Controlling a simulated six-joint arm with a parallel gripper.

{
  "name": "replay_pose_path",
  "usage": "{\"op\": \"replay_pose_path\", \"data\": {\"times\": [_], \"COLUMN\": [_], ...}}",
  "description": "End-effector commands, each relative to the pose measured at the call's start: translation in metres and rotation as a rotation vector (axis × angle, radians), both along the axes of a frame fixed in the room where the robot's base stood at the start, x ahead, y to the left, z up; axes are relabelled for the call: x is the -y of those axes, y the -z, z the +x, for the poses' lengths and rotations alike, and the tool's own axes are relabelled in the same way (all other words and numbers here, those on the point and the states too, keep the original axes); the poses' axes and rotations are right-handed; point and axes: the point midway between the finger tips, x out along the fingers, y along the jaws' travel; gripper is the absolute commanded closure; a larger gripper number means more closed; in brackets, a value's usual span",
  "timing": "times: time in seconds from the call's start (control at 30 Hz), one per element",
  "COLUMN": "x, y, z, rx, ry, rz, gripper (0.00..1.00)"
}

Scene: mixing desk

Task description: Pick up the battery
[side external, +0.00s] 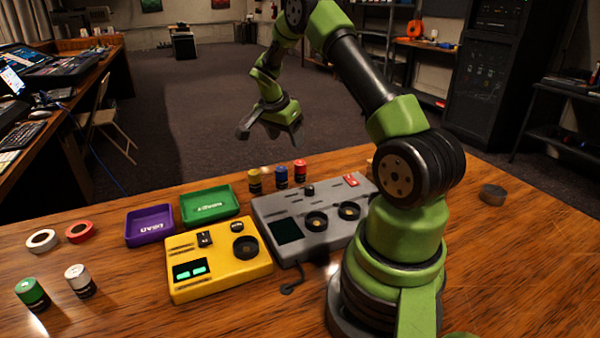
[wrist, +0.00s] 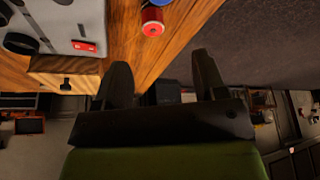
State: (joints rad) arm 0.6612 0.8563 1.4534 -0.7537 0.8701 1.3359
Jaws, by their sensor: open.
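Several battery-like cylinders stand upright on the wooden desk. Yellow (side external: 254,181), blue (side external: 281,177) and red (side external: 300,174) ones stand in a row near the far edge. A green one (side external: 32,294) and a white one (side external: 79,281) stand at the front left. My gripper (side external: 270,136) is open and empty, raised above and beyond the row. In the wrist view, the open fingers (wrist: 162,75) have nothing between them. The red cylinder (wrist: 153,22) shows at the top of that view, with part of the blue one (wrist: 154,3) cut off by the edge.
A purple tray (side external: 150,242) and a green tray (side external: 208,219) lie left of the row. A yellow device (side external: 250,274) and a grey device (side external: 275,212) sit nearer. White (side external: 42,250) and red rings (side external: 80,240) lie left. A wooden box (wrist: 45,64) shows beside the grey device in the wrist view.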

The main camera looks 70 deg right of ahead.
Motion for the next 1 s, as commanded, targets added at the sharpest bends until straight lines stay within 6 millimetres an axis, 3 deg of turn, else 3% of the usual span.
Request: {"op": "replay_pose_path", "data": {"times": [0.4,0.57,0.8,1.0], "x": [0.028,0.032,0.043,0.048], "y": [0.057,0.068,0.101,0.111], "z": [-0.013,-0.015,-0.024,-0.025], "rx": [-0.015,-0.014,-0.014,-0.013], "ry": [0.065,0.064,0.063,0.062], "rz": [-0.009,-0.009,-0.008,-0.009], "gripper": [0.35,0.35,0.35,0.35]}}
